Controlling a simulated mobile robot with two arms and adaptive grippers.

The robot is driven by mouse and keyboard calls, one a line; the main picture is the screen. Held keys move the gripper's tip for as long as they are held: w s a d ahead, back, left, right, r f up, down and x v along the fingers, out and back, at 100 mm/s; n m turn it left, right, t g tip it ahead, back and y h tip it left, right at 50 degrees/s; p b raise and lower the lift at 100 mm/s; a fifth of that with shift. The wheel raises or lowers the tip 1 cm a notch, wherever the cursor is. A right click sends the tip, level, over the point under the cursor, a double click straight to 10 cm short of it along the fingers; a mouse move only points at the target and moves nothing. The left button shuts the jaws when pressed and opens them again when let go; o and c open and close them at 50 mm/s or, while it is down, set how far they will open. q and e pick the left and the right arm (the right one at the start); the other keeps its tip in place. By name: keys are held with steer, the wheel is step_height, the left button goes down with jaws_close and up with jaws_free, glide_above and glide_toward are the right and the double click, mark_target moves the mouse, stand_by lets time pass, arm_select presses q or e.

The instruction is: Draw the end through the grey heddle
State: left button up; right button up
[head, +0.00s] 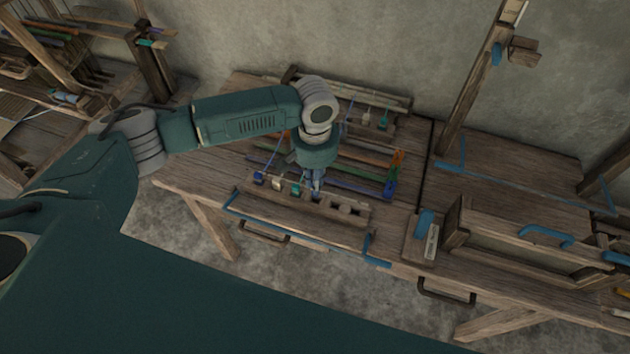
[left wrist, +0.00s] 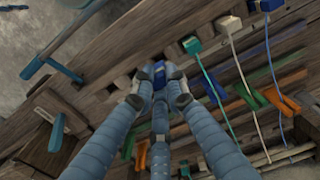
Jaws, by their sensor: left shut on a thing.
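My left gripper (head: 316,189) points down at the slotted wooden rack (head: 268,200). In the left wrist view its fingertips (left wrist: 157,94) are shut on a dark blue end (left wrist: 155,72). The held end is over or at the row of slots; I cannot tell whether it is clear of its slot. A teal end (left wrist: 191,44), a white end (left wrist: 228,22) and a blue end (left wrist: 266,5) stand beside it in the rack with threads running from them. I cannot pick out a grey heddle for certain; the gripper hides part of the loom behind it. My right gripper is not in view.
Coloured bars with orange (head: 397,158) and blue (head: 390,189) end pieces lie behind the rack. Several ends hang at a back rack (head: 383,122). A wooden frame (head: 500,238) with blue handles stands to the right. Empty slots (head: 352,210) lie right of the gripper.

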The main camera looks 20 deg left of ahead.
arm_select(q)
steer(key=shift+w+f, duration=0.1)
steer(key=shift+f, duration=0.3)
steer(key=shift+f, duration=1.8)
steer(key=o, duration=0.8)
step_height(320, 180, up, 12)
steer(key=shift+r, duration=0.1)
